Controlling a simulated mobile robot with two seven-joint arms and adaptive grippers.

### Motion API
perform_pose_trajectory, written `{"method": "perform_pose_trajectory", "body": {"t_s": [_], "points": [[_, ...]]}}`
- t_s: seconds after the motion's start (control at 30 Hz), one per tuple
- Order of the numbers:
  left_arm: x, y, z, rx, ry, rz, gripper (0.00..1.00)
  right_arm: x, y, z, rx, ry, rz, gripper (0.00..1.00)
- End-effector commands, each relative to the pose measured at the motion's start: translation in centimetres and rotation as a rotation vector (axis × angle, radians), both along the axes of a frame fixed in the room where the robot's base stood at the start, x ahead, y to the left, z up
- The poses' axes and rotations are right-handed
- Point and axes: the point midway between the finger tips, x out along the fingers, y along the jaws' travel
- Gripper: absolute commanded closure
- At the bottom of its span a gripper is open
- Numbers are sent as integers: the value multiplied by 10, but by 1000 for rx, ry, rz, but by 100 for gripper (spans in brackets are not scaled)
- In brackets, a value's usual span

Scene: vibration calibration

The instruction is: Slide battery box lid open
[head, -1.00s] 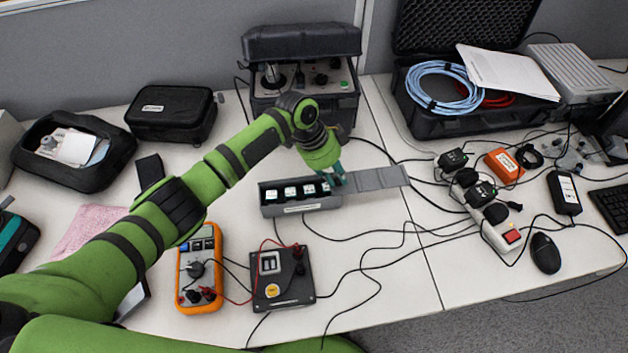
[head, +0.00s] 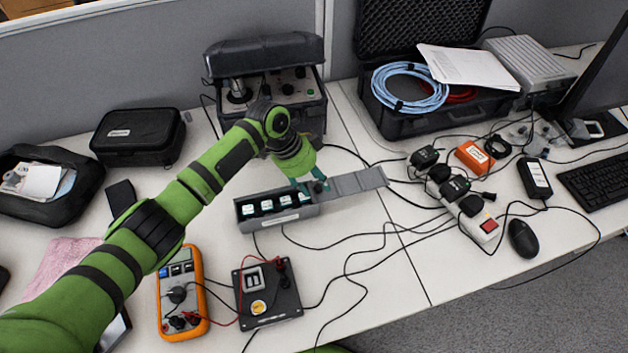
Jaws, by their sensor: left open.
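The grey battery box (head: 244,219) sits mid-table with several white-topped cells showing in its open left part. Its grey lid (head: 358,183) extends out past the box's right end. My left gripper (head: 313,187), with teal fingers, is open at the right end of the box, by the near end of the lid. Whether a finger touches the lid cannot be told. My right gripper is not in view.
An orange multimeter (head: 181,290) and a black switch panel (head: 267,292) with cables stand in front of the box. A control case (head: 310,108) stands behind. A power strip (head: 484,227) with several adapters lies right, its cables crossing the table.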

Motion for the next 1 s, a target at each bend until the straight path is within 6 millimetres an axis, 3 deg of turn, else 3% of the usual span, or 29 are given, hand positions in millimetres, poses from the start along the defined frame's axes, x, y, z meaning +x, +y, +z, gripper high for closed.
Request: {"method": "perform_pose_trajectory", "body": {"t_s": [0.5, 0.7, 1.0], "points": [[1, 38, 91, 0, -4, 2, 55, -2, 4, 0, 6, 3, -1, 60], [0, 44, 104, 1, -1, 0, 55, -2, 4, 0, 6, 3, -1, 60], [0, 44, 105, 1, -1, 0, 55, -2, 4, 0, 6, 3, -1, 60]]}}
